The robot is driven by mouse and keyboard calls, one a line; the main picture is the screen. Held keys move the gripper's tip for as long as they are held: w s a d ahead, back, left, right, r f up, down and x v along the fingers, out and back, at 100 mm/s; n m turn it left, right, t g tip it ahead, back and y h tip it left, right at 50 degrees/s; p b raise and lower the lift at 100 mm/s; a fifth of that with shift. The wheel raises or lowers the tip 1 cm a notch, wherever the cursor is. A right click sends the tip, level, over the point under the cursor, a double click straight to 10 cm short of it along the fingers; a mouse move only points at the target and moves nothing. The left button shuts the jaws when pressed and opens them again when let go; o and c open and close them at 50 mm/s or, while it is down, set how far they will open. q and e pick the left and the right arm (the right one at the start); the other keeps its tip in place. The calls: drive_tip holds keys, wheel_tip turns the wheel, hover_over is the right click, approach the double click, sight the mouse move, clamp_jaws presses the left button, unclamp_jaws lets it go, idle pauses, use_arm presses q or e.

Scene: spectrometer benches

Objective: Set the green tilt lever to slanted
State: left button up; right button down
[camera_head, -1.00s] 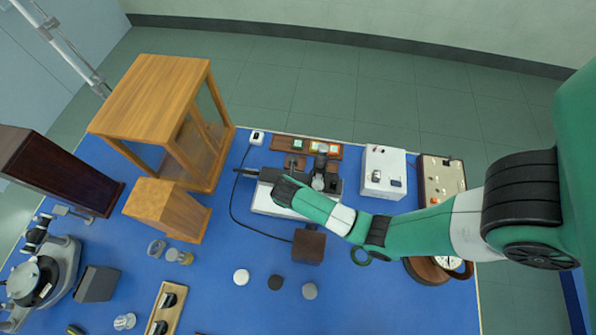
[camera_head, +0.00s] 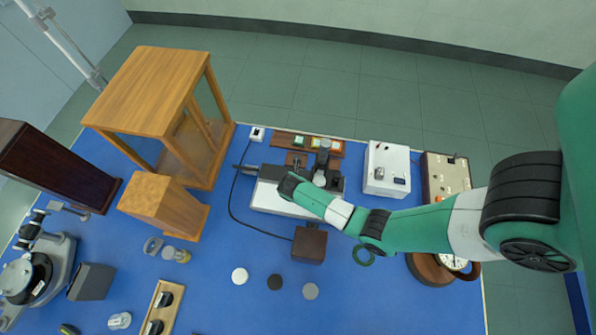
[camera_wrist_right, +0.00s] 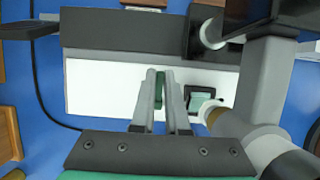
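The green tilt lever (camera_wrist_right: 158,88) stands up from the white top of a bench instrument (camera_wrist_right: 95,88) in the right wrist view. My right gripper (camera_wrist_right: 159,78) has its two grey fingers close on either side of the lever, and green fills the narrow gap between them. The instrument's white body also shows in the head view (camera_head: 272,197), with my right wrist over it hiding the lever and fingertips. The lever's exact tilt is hard to tell. My left gripper is not in view.
A green square button in a black frame (camera_wrist_right: 203,98) sits just right of the fingers. A grey post (camera_head: 321,160) rises beside my wrist. A white box (camera_head: 386,168) stands to the right, a brown block (camera_head: 309,244) in front.

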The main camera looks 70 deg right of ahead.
idle(0.3)
drive_tip(key=shift+a+r+h+p, duration=0.15)
drive_tip(key=shift+a+h+p, duration=0.1)
drive_tip(key=shift+h+p, duration=0.15)
drive_tip(key=shift+a+h, duration=0.15)
drive_tip(key=shift+h, duration=0.35)
drive_tip(key=shift+a+r+h, duration=0.15)
drive_tip(key=shift+a+h, duration=0.05)
drive_tip(key=shift+h, duration=0.6)
drive_tip(key=c, duration=0.9)
unclamp_jaws()
